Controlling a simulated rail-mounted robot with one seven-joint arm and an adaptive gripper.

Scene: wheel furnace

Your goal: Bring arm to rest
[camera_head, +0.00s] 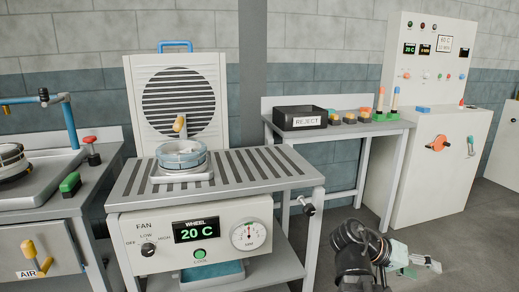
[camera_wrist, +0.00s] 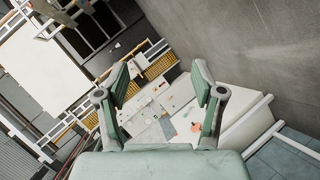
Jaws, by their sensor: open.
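My gripper (camera_head: 420,262) is at the lower right of the head view, low in front of the side table and the control cabinet. It points to the right, away from the cooling station. In the wrist view my gripper (camera_wrist: 157,98) has its two fingers spread apart with nothing between them. The fingers look grey-green with dark pivots. No object is touching the gripper in either view.
The cooling station (camera_head: 135,198) holds a wheel (camera_head: 181,153) on its slatted top. A side table (camera_head: 361,128) bears a black REJECT bin (camera_head: 300,117). A white control cabinet (camera_head: 432,165) stands at right. Grey floor (camera_head: 470,240) around the gripper looks clear.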

